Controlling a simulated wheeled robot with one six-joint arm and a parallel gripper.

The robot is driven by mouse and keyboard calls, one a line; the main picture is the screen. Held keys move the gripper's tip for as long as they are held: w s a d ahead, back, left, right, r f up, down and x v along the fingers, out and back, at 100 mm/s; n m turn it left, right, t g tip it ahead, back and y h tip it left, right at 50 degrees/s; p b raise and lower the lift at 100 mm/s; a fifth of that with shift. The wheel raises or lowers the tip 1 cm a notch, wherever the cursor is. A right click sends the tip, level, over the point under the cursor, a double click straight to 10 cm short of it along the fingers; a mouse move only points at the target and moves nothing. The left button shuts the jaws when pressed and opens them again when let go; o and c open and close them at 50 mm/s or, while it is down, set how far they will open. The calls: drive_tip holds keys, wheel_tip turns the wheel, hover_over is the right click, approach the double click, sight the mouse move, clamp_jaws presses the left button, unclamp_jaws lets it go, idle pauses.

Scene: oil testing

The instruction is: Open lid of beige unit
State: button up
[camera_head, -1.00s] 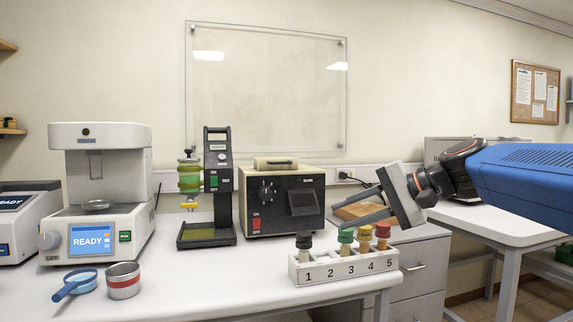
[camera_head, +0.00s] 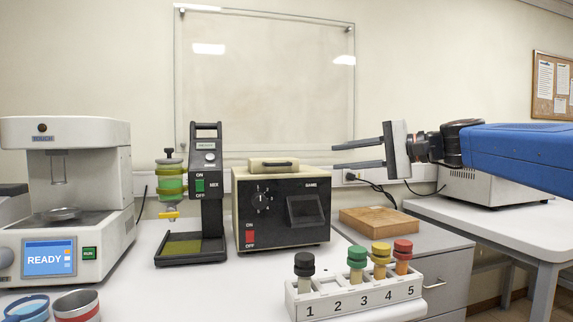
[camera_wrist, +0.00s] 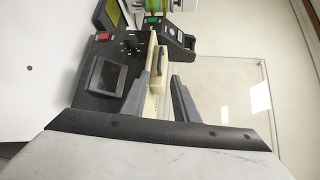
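The beige unit (camera_head: 283,207) has a black front with a dial, a red switch and a dark window. Its beige lid (camera_head: 273,168) is closed, with a handle on top. In the wrist view the beige unit (camera_wrist: 108,72) is at the upper left, and its lid handle (camera_wrist: 153,60) lies just beyond the fingertips. My gripper (camera_head: 335,157) is open and empty, to the right of the unit at about lid height, fingers pointing left. In the wrist view my gripper (camera_wrist: 163,80) shows two separated dark fingers.
A rack (camera_head: 355,294) with several coloured-cap vials stands in front. A mixer stand (camera_head: 208,190) is left of the unit, and a white READY device (camera_head: 65,200) farther left. A wooden block (camera_head: 379,221) lies on the cabinet at right. A glass board (camera_head: 265,85) hangs behind.

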sight(281, 165)
drive_tip(key=x, duration=1.7)
clamp_jaws()
drive_tip(key=shift+f, duration=0.1)
idle(1.0)
